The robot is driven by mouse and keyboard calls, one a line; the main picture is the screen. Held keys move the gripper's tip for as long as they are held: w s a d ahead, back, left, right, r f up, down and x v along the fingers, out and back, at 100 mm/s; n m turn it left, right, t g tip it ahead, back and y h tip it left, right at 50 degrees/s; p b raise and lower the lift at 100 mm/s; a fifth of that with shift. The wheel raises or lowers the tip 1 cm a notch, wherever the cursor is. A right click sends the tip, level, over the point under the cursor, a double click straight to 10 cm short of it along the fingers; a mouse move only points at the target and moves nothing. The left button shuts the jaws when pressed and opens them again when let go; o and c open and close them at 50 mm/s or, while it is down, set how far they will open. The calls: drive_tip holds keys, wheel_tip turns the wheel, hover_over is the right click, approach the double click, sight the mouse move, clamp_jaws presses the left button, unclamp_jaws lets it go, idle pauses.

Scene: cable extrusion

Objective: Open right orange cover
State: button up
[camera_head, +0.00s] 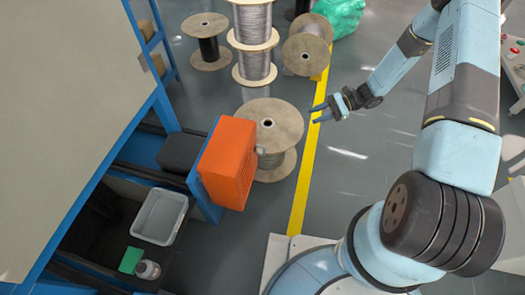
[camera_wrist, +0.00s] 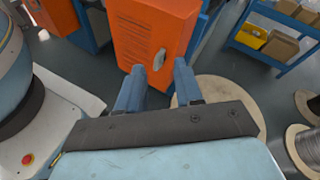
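An orange cover (camera_head: 228,163) stands upright at the end of the blue-framed machine, left of centre in the head view. An orange cover with a grey oval handle (camera_wrist: 194,33) fills the upper middle of the wrist view (camera_wrist: 145,35). Part of another orange panel (camera_wrist: 55,15) shows at the upper left there. My gripper (camera_head: 318,114) is to the right of the cover in the head view, with clear space between. In the wrist view its two blue fingers (camera_wrist: 160,68) are apart and empty, pointing toward the handled cover without visible contact.
A wooden cable spool (camera_head: 270,125) stands just behind and right of the cover. More spools (camera_head: 205,42) stand farther back. A grey bin (camera_head: 160,215) sits inside the machine frame. A blue shelf with boxes (camera_wrist: 280,40) is at the wrist view's upper right. Floor right of the yellow line is open.

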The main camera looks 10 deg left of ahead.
sight(265, 153)
drive_tip(key=s+a+f+m+t+y, duration=0.2)
drive_tip(key=s+a+f+m, duration=0.15)
drive_tip(key=f, duration=0.55)
drive_tip(key=s+a+f+m+t+y, duration=0.1)
drive_tip(key=s+a+f+m+y, duration=0.2)
drive_tip(key=f, duration=0.7)
drive_tip(key=shift+m, duration=0.25)
drive_tip(key=a, duration=0.4)
drive_tip(key=s+a, duration=0.1)
drive_tip(key=a, duration=0.7)
drive_tip(key=shift+s+a+r, duration=0.1)
drive_tip(key=shift+s+a, duration=0.05)
drive_tip(key=shift+a, duration=0.1)
drive_tip(key=shift+c, duration=0.3)
clamp_jaws()
drive_tip(key=shift+a+r+t, duration=0.1)
drive_tip(key=shift+a+t, duration=0.15)
drive_tip(key=shift+t, duration=0.15)
drive_tip(key=shift+d, duration=0.2)
